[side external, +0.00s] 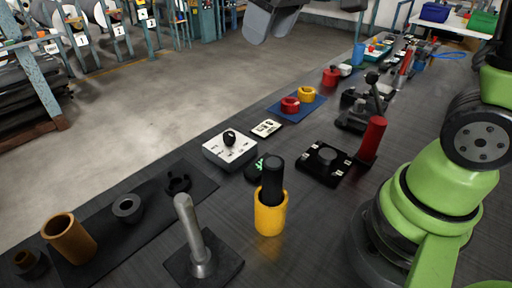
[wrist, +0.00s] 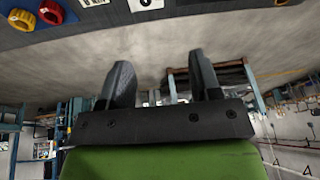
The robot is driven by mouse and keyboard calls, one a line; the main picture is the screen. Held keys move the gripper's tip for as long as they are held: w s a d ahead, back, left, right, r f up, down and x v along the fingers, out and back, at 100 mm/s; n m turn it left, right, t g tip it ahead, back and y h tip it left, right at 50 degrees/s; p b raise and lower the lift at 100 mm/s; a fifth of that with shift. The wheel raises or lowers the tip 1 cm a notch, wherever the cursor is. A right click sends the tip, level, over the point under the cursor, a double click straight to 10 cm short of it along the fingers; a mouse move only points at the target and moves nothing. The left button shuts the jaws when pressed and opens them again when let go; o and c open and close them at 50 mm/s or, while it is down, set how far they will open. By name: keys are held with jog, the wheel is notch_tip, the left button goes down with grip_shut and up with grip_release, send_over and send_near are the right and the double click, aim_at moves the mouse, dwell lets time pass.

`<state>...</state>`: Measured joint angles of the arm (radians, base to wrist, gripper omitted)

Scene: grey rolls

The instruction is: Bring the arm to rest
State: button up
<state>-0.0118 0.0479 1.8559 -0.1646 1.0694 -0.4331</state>
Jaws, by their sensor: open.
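My gripper (wrist: 160,66) shows in the wrist view with its two dark fingers well apart and nothing between them. It is open and empty. Beyond the fingers lie the grey floor and, at the top, the edge of the dark bench. In the side external view my green arm stands at the right edge, and I cannot make out the gripper's fingers there.
The dark bench (side external: 330,220) holds a yellow cup (side external: 270,217) with a black cylinder in it, a grey post (side external: 190,232), a brown roll (side external: 69,240), a white switch box (side external: 229,151), a red ring (side external: 290,106) and a yellow ring (side external: 305,95). Open floor (side external: 190,90) lies beyond.

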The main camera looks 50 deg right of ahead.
jog(key=s+m+t, duration=0.3)
jog(key=s+m, duration=0.2)
jog(key=s, duration=0.9)
jog(key=shift+s+a+r+y, duration=0.2)
jog(key=shift+s+a+y, duration=0.1)
jog(key=shift+a+y, duration=0.1)
